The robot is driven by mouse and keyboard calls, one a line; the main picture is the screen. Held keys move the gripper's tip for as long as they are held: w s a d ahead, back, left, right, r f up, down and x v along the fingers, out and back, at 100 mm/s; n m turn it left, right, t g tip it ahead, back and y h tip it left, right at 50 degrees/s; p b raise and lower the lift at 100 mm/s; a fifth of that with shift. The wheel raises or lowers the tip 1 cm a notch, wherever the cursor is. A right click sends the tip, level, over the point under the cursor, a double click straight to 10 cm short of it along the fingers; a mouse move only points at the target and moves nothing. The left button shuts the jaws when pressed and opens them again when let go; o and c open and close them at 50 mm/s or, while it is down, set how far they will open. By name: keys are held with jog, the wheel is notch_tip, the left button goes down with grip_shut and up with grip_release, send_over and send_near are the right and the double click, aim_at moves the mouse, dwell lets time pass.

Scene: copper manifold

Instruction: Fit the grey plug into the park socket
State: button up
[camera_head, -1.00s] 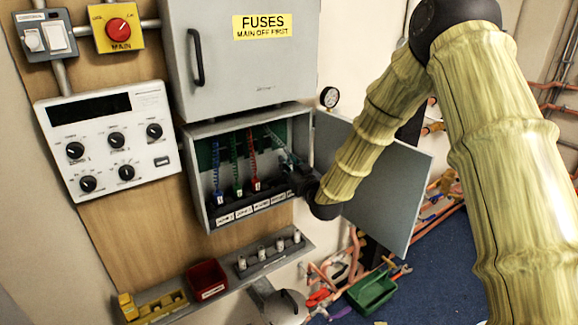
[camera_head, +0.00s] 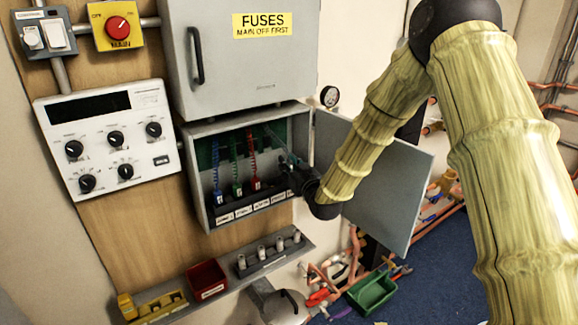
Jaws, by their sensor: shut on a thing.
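An open grey box (camera_head: 200,170) on the wall holds a labelled strip of sockets (camera_head: 250,207) along its bottom. Blue (camera_head: 217,170), green (camera_head: 236,166) and red (camera_head: 254,164) coiled cords hang in it, with plugs at their lower ends by the strip. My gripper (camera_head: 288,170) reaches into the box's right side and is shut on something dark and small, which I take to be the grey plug. The jaws and wrist hide most of it. A thin grey cord runs from the jaws up toward the box's top. I cannot tell which socket is the park socket.
A closed fuse cabinet (camera_head: 240,75) is just above. Below, a shelf holds a red bin (camera_head: 207,279), a yellow rack (camera_head: 160,304) and several small white fuses. A dial panel (camera_head: 110,138) is left.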

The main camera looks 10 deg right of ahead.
jog(key=shift+f+b, duration=0.7)
jog(key=shift+f, duration=0.3)
dwell(0.4)
jog(key=o, duration=1)
jog(key=v, duration=1.2)
jog(key=shift+r, duration=0.1)
